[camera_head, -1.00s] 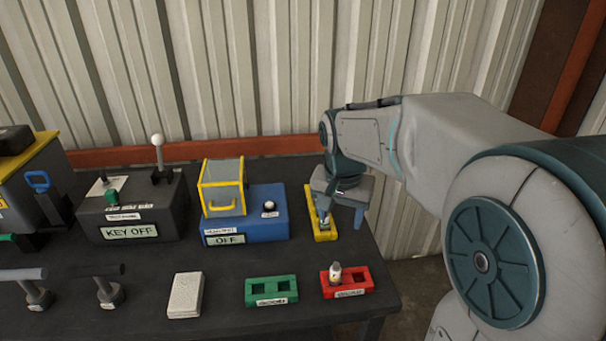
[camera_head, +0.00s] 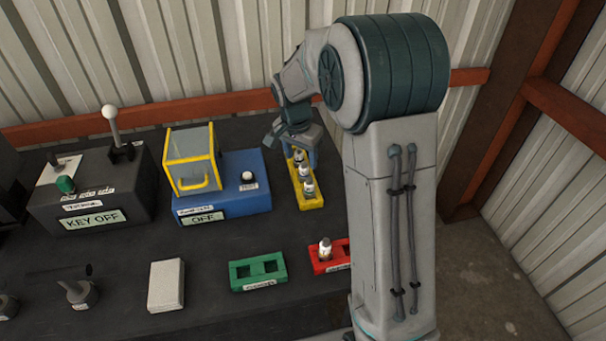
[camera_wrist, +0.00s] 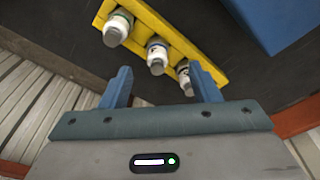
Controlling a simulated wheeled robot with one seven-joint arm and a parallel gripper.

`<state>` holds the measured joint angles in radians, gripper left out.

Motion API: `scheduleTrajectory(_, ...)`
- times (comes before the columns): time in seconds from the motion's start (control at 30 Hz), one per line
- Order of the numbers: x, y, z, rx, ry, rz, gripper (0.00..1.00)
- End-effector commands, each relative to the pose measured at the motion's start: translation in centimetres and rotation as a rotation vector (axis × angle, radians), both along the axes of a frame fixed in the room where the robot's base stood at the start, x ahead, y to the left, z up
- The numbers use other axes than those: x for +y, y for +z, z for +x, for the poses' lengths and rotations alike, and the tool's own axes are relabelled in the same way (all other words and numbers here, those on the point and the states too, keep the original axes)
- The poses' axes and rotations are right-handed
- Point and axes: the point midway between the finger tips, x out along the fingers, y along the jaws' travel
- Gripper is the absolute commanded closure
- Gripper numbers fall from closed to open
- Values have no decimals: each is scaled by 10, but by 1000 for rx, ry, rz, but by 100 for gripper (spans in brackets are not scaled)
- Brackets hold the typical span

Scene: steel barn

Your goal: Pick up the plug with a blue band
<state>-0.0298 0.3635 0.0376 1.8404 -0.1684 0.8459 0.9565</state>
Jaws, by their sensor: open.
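A yellow rack (camera_head: 314,204) holds a row of three white plugs: a near plug (camera_head: 308,188), a middle plug (camera_head: 304,171) and a far plug (camera_head: 298,157). In the wrist view the rack (camera_wrist: 181,42) crosses above my open fingers, with a left plug (camera_wrist: 116,30), a middle plug (camera_wrist: 156,57) and a right plug (camera_wrist: 184,78). The middle one's band looks bluish and the left one's greenish, but the bands are too small to be sure. My gripper (camera_wrist: 162,84) is open and empty, at the rack's far end (camera_head: 291,146).
A red rack (camera_head: 326,266) holds one white plug (camera_head: 325,249), partly hidden by my arm. A green rack (camera_head: 258,286) looks empty. A blue box (camera_head: 232,206) with a yellow-framed cover (camera_head: 190,160) stands left of the yellow rack. A grey block (camera_head: 166,285) lies in front.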

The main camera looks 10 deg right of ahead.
Motion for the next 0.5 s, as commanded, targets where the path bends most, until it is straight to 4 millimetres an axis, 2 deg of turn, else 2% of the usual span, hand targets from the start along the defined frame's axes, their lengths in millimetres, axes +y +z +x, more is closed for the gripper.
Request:
scheduleTrajectory(0.17, -3, -13, 1, 3, 0, 0, 44)
scheduleTrajectory(0.33, -8, -38, 2, 5, 1, 1, 44)
scheduleTrajectory(0.5, -9, -53, 4, 0, 2, 0, 44)
